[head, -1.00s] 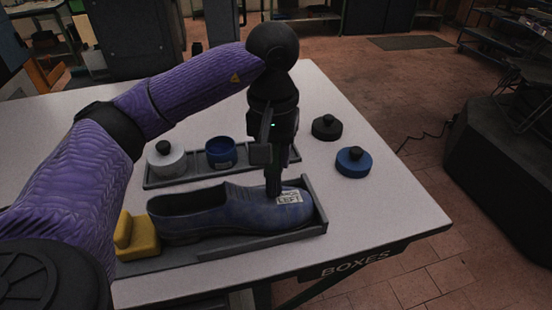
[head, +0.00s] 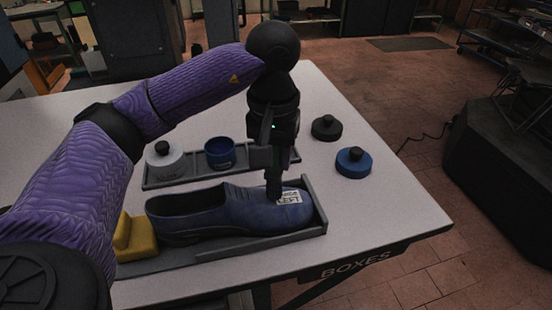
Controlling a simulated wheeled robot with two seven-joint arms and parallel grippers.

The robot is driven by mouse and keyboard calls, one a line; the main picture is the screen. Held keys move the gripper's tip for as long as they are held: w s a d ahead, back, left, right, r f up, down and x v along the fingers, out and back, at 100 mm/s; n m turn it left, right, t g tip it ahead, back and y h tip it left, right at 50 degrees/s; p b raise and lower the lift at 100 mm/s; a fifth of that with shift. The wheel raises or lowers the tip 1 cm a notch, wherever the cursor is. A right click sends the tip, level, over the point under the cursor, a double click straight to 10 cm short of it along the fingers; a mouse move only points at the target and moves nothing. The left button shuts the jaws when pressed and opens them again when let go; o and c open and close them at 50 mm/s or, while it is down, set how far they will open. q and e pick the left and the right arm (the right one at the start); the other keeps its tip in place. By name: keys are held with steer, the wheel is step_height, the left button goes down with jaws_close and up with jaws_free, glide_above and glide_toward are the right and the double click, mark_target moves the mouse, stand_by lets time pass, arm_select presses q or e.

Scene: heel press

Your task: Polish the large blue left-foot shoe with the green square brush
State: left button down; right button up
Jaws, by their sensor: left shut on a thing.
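The blue shoe (head: 215,210) lies in a grey tray (head: 235,250), its toe to the right. A white label card (head: 289,197) reading "LEFT" sits slanted on the toe. Its upper text is hard to read. My left gripper (head: 273,190) points straight down over the toe. Its fingertips are together at the card's left edge and appear shut on it, though the grip is partly hidden. No green square brush is visible. My right gripper is not in view.
A rear grey tray (head: 150,182) holds a white lidded tin (head: 165,164) and an open blue tin (head: 220,154). A black lid (head: 326,128) and a blue lid (head: 353,162) lie at right. A yellow block (head: 137,240) stands at the heel.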

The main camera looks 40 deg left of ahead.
arm_select(q)
steer(key=shift+s+d, duration=0.55)
steer(key=shift+d, duration=0.05)
stand_by(1.3)
step_height(320, 180, up, 7)
steer(key=p, duration=0.5)
steer(key=shift+r, duration=0.15)
stand_by(0.5)
